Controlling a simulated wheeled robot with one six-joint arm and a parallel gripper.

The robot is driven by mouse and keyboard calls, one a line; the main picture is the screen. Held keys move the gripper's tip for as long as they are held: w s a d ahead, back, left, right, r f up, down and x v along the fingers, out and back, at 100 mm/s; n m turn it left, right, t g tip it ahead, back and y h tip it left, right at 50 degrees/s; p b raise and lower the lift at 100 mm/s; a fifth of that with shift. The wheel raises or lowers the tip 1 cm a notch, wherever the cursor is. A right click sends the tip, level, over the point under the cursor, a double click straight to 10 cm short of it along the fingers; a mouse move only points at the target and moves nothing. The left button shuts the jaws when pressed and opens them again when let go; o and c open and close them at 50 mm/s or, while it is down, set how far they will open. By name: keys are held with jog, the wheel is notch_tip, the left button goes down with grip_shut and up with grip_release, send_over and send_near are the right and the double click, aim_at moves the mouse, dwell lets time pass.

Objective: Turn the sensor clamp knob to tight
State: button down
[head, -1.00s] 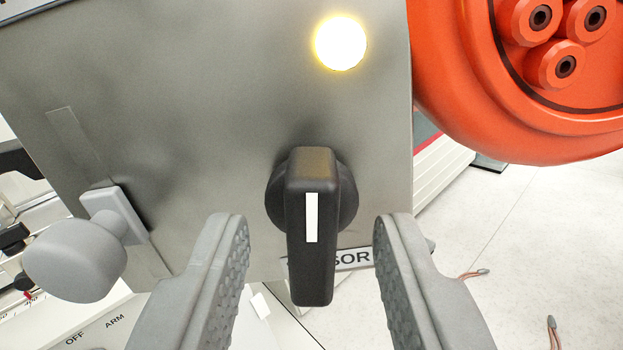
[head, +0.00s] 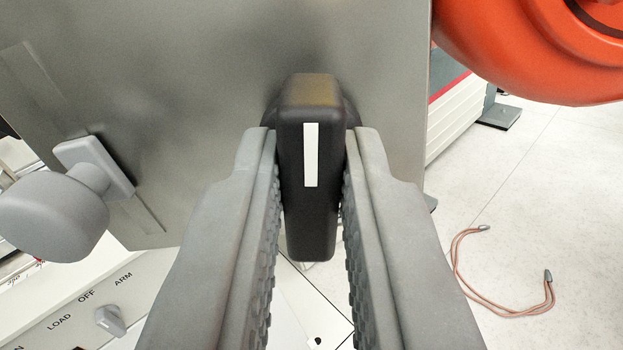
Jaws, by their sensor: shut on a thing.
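The sensor clamp knob (head: 311,225) is a black bar-shaped handle with a white stripe, on a round black base against a grey metal panel (head: 200,90). The stripe runs nearly straight up and down in the head view. My gripper (head: 311,150) has a grey ridged finger on each side of the knob and is shut on it. The round base is mostly hidden behind the handle and fingertips. The SENSOR label below the knob is hidden now.
A grey rounded handle (head: 50,215) sticks out at the left of the panel. Below it is a white control panel with a small selector (head: 110,320) marked LOAD, OFF and ARM. A large orange part (head: 540,60) is at upper right. A reddish cable (head: 500,308) lies on the pale floor.

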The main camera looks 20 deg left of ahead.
jog(key=m, duration=0.5)
jog(key=shift+d+m, duration=0.1)
jog(key=shift+m, duration=0.2)
jog(key=m, duration=0.6)
jog(key=shift+d+f+m, duration=0.1)
jog(key=shift+f+m, duration=0.05)
jog(key=shift+m, duration=0.15)
jog(key=m, duration=0.4)
jog(key=shift+f, duration=0.15)
jog(key=m, duration=0.4)
jog(key=shift+f, duration=0.1)
jog(key=shift+m, duration=0.4)
jog(key=c, duration=1.4)
grip_release()
jog(key=shift+s, duration=0.1)
